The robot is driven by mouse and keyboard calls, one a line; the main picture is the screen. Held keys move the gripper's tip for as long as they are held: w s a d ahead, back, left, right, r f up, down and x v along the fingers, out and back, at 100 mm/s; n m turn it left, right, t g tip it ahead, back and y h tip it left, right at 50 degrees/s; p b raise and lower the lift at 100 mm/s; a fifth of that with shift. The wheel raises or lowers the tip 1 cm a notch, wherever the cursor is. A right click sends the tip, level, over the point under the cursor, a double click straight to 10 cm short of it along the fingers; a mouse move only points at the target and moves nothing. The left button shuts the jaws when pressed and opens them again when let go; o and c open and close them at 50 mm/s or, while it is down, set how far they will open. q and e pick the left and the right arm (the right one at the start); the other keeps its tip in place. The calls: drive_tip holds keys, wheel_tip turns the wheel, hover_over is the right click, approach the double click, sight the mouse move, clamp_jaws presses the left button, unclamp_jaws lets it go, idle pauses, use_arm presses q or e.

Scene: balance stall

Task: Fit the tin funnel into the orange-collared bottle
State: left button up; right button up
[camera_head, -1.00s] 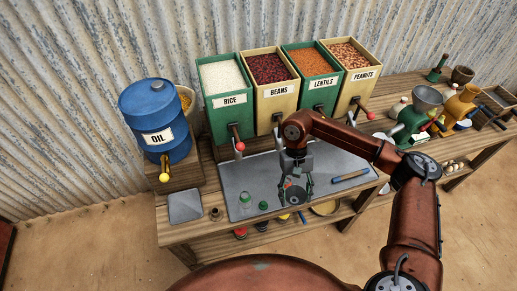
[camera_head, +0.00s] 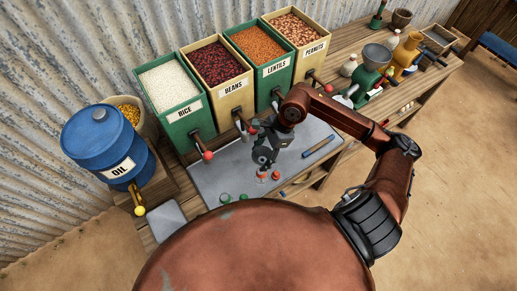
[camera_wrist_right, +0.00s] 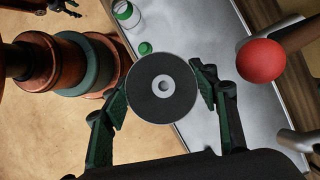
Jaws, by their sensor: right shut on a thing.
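My right gripper (camera_head: 264,162) is over the grey counter mat and shut on the tin funnel. In the right wrist view the funnel (camera_wrist_right: 162,87) is a dark round cone seen from above, with a small hole at its middle, between the fingers (camera_wrist_right: 163,100). Two small red-orange tops (camera_head: 262,177) (camera_head: 276,175) stand on the mat just below the gripper; which is the orange-collared bottle I cannot tell. Whether the funnel touches either is unclear. A dark claw, seemingly my left gripper (camera_wrist_right: 66,6), is cut off at the wrist view's top left.
Green-topped things (camera_head: 225,198) stand left of the gripper; one is a green-collared bottle (camera_wrist_right: 126,13). Red-knobbed levers (camera_head: 208,155) project from the bins behind, one knob (camera_wrist_right: 261,60) near the funnel. A blue-handled tool (camera_head: 318,146) lies to the right. The blue oil drum (camera_head: 103,145) is left.

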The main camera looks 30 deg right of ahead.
drive_tip(key=shift+f, duration=0.1)
drive_tip(key=shift+a+f, duration=0.1)
drive_tip(key=shift+f, duration=0.4)
drive_tip(key=shift+f+b, duration=0.8)
drive_tip(key=shift+f, duration=1)
use_arm(q)
drive_tip(key=shift+w+f, duration=0.15)
drive_tip(key=shift+f, duration=0.8)
drive_tip(key=shift+s, duration=0.25)
drive_tip(key=shift+f+b, duration=0.9)
drive_tip(key=shift+b, duration=0.1)
use_arm(e)
drive_tip(key=shift+f, duration=0.2)
use_arm(q)
drive_tip(key=shift+s+f+b, duration=0.15)
drive_tip(key=shift+f+b, duration=0.7)
drive_tip(key=shift+s+f+b, duration=0.15)
drive_tip(key=shift+f+b, duration=0.7)
use_arm(e)
drive_tip(key=shift+f, duration=1.45)
